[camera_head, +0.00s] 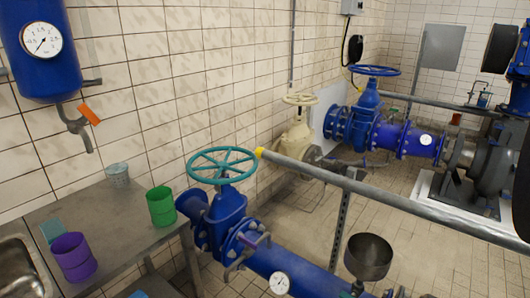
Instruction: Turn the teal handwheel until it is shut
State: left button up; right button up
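The teal handwheel (222,165) sits level on top of a blue gate valve (226,210), left of the picture's middle. It has a round rim with several spokes. Its rim stands clear above the valve body, and no gripper touches it. The picture does not show whether the valve is open or shut. Neither of my grippers can be made out in the head view.
A grey rail (345,182) with a yellow end runs close right of the wheel. A funnel (369,257) stands lower right.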

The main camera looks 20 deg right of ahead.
aim_at(222, 167)
jog(key=i+l+z, duration=0.15)
jog(key=i, duration=0.55)
jog(key=i+l+z, duration=0.15)
jog(key=i, duration=0.6)
